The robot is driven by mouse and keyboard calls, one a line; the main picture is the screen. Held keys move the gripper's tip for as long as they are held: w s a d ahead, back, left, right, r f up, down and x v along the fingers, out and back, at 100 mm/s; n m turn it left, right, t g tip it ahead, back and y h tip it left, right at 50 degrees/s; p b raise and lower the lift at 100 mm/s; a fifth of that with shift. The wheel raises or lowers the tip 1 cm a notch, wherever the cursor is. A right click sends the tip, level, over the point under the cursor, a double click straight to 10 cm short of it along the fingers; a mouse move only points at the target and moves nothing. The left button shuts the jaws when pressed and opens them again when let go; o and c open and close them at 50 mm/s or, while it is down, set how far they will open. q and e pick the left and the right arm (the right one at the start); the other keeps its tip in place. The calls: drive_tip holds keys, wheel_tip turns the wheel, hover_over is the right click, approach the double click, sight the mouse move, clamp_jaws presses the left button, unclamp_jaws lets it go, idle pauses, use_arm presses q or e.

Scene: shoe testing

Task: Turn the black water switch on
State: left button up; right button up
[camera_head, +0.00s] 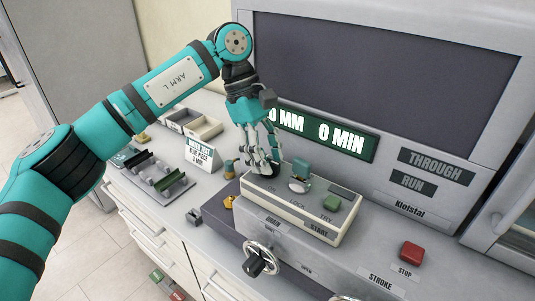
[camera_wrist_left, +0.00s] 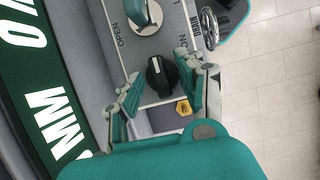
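The black water switch (camera_wrist_left: 161,76) is a round knob with a raised grip and a white mark, on the pale control panel (camera_wrist_left: 168,30). In the left wrist view it sits between the two fingers of my left gripper (camera_wrist_left: 160,84). The fingers are apart, with a gap at the left finger; I cannot tell if the right finger touches the knob. In the head view my left gripper (camera_head: 262,162) points down at the left end of the control box (camera_head: 335,231), and its fingers mostly hide the knob. My right gripper is not in view.
A teal-and-silver knob (camera_head: 300,181) stands beside the switch on the box, with a green button (camera_head: 327,219) near it. A handwheel (camera_head: 262,258) is at the front, a red stop button (camera_head: 412,252) at right. A display (camera_head: 325,133) is behind.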

use_arm(q)
drive_tip(key=v, duration=1.2)
drive_tip(key=shift+s, duration=0.1)
